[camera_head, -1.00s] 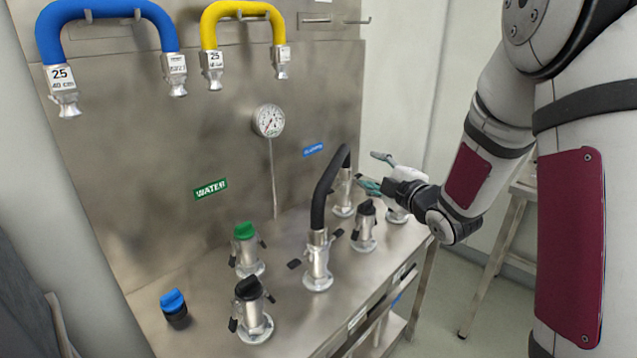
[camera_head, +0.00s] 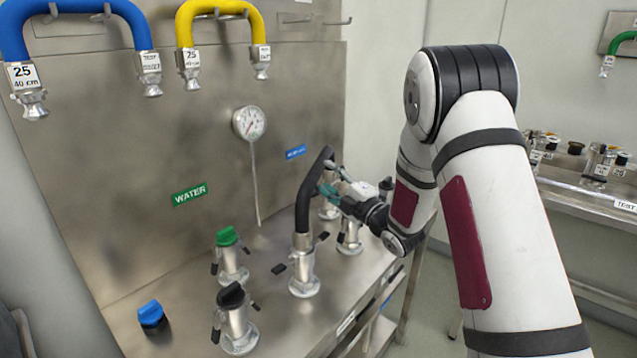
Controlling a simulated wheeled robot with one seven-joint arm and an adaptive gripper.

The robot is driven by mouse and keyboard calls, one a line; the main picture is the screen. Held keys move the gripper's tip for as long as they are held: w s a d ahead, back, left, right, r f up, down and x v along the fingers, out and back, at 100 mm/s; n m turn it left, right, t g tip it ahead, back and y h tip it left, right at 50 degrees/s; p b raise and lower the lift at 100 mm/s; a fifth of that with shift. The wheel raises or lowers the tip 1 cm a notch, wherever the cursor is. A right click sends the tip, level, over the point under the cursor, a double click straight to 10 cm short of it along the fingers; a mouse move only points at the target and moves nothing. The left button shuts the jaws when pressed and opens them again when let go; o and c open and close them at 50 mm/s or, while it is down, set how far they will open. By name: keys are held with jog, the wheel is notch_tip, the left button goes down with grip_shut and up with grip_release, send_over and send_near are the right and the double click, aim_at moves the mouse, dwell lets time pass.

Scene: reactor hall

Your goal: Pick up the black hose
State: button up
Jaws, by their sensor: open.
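The black hose (camera_head: 307,190) arches between two metal couplings on the steel bench. Its near end sits in the front coupling (camera_head: 303,268); its far end goes down to a coupling (camera_head: 329,208) behind. My gripper (camera_head: 328,180) is at the right side of the hose's upper part, with its teal fingertips at or very near the hose. The jaws are open. In this view I cannot tell whether the fingers are around the hose or only beside it.
Capped couplings stand nearby: one with a green cap (camera_head: 229,250), one with a black cap (camera_head: 235,315), and another (camera_head: 350,236) just below my gripper. A blue cap (camera_head: 151,314) is at the left. The steel back panel (camera_head: 130,160) rises behind, with blue (camera_head: 80,12) and yellow (camera_head: 222,10) hoses hanging.

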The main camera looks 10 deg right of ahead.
aim_at(319, 167)
jog(key=shift+d+x, duration=0.15)
jog(key=shift+x, duration=1.2)
jog(key=shift+d+x, duration=0.15)
jog(key=shift+x, duration=1.25)
jog(key=shift+w+r, duration=0.1)
jog(key=shift+r, duration=0.05)
jog(key=shift+r, duration=0.1)
grip_shut()
